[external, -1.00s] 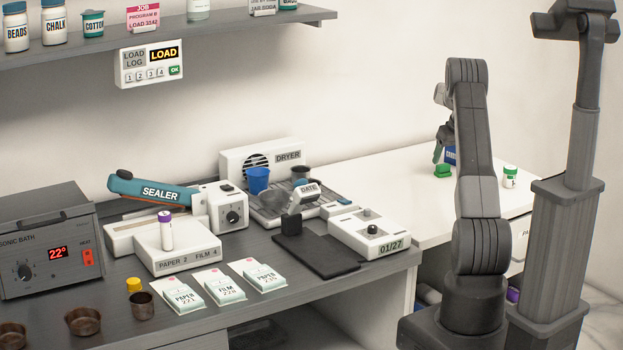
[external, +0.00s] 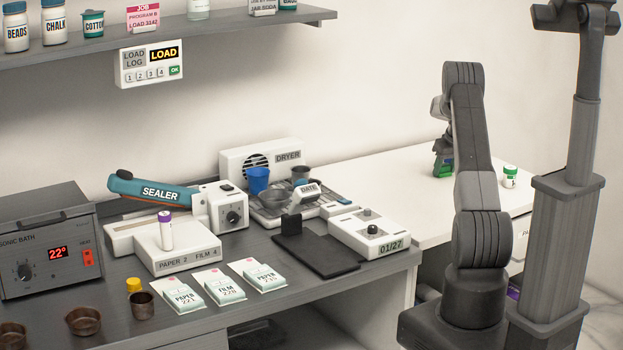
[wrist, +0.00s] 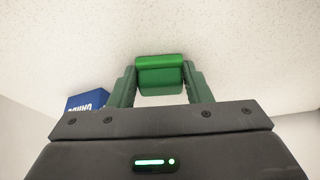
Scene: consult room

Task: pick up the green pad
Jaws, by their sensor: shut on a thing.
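The green pad (wrist: 161,76) is a small bright green block between the two dark green fingers of my gripper (wrist: 160,88) in the wrist view. The fingers touch its left and right sides, so my gripper is shut on it. In the external view my gripper (external: 442,158) points down at the white desk, and a little of the pad shows green at its tips, partly hidden by my arm. I cannot tell whether the pad is touching the desk or just above it.
A blue box (wrist: 87,100) with white lettering stands left of the fingers in the wrist view. A white jar with a green lid (external: 510,176) stands to the right on the white desk (external: 390,185). The dark bench to the left is crowded.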

